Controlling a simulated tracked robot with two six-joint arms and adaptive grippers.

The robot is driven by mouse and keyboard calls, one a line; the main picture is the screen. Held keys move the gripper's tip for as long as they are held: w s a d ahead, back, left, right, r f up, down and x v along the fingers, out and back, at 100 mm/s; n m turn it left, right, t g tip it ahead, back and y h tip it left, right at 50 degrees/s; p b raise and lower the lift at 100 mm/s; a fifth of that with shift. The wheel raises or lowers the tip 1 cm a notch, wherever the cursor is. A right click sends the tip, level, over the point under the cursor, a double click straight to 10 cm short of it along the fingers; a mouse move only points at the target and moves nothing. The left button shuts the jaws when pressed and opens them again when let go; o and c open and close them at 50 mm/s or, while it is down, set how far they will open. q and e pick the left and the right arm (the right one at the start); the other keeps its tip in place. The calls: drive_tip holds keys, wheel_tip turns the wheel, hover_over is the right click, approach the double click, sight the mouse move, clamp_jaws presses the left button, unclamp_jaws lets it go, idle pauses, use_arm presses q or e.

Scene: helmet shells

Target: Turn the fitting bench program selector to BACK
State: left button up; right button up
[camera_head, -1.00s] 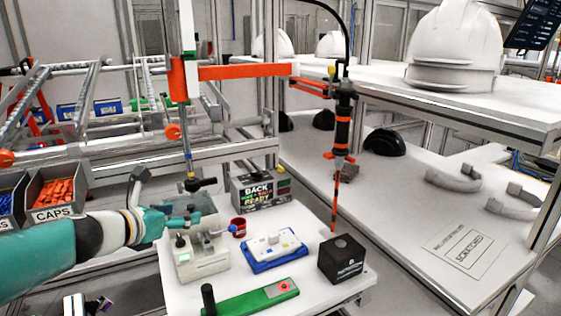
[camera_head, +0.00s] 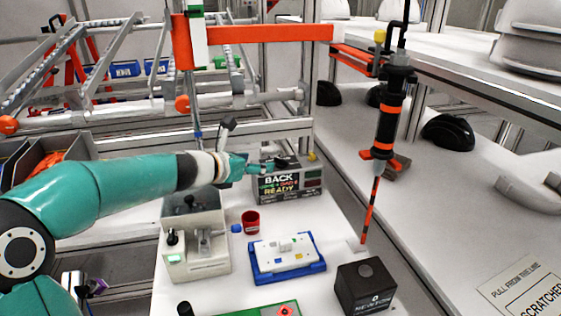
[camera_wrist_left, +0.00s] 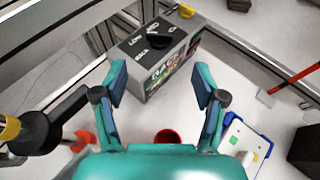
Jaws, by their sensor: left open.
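The program selector is a grey box (camera_head: 287,184) at the back of the white bench, its front display reading BACK and READY. In the left wrist view the box (camera_wrist_left: 150,72) shows a black knob (camera_wrist_left: 140,40) on its top with printed labels around it, too small to read surely; I cannot tell where the knob points. My left gripper (camera_head: 262,165) is at the box's top left in the head view. In the wrist view its fingers (camera_wrist_left: 160,82) are spread apart and empty, with the box ahead between and beyond them. My right gripper is not in view.
A red cup (camera_head: 251,222), a blue tray with a white block (camera_head: 287,262), a dark box (camera_head: 366,287) and a grey fixture (camera_head: 196,250) stand on the bench. A black-and-orange hanging tool (camera_head: 386,125) is right of the selector. An orange beam (camera_head: 250,42) crosses above.

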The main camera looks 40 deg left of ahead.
sight(280, 160)
use_arm(q)
drive_tip(key=x, duration=1.1)
